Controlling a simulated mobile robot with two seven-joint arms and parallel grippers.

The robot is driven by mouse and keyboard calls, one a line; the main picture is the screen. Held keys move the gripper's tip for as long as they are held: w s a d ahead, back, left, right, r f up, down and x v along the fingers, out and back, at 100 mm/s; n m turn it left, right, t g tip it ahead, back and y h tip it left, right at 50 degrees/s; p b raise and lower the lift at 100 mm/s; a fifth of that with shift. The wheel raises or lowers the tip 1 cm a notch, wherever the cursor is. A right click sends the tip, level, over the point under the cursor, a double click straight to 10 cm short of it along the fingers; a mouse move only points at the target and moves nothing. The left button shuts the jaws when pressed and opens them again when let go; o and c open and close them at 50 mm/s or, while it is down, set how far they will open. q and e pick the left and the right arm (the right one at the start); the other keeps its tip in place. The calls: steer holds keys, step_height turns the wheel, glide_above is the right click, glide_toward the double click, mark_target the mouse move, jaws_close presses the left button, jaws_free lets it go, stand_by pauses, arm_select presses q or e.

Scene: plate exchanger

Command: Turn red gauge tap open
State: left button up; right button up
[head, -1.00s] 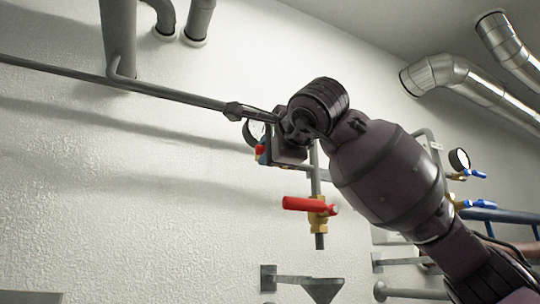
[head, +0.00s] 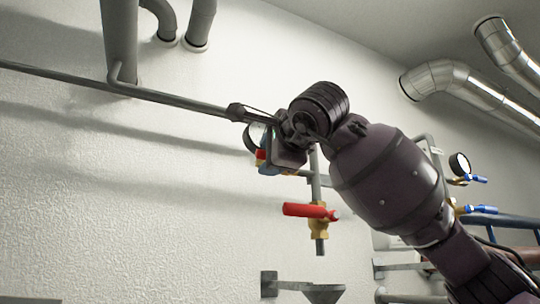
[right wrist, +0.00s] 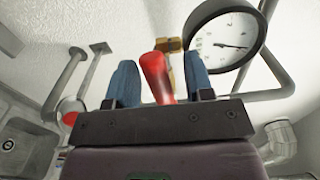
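The red gauge tap lever (right wrist: 154,74) stands between the two blue fingers of my right gripper (right wrist: 159,64) in the right wrist view. The fingers are apart, with narrow gaps seeming to show beside the lever; I cannot tell whether either touches it. A brass fitting (right wrist: 174,60) shows behind the lever, beside the round dial gauge (right wrist: 226,40). In the head view a little of the red lever (head: 260,154) shows near the blue fingertips of my right gripper (head: 264,160). My wrist hides much of the gauge (head: 254,136). My left gripper is out of view.
Another red-handled tap (head: 310,211) on a brass valve hangs below my wrist, above a grey funnel (head: 323,293). A thin pipe (head: 180,98) runs along the wall to the left. Another gauge with blue taps (head: 460,165) is at the right.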

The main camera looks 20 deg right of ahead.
steer(key=shift+s, duration=0.35)
steer(key=s+b, duration=0.1)
steer(key=s, duration=0.9)
steer(key=shift+b, duration=0.3)
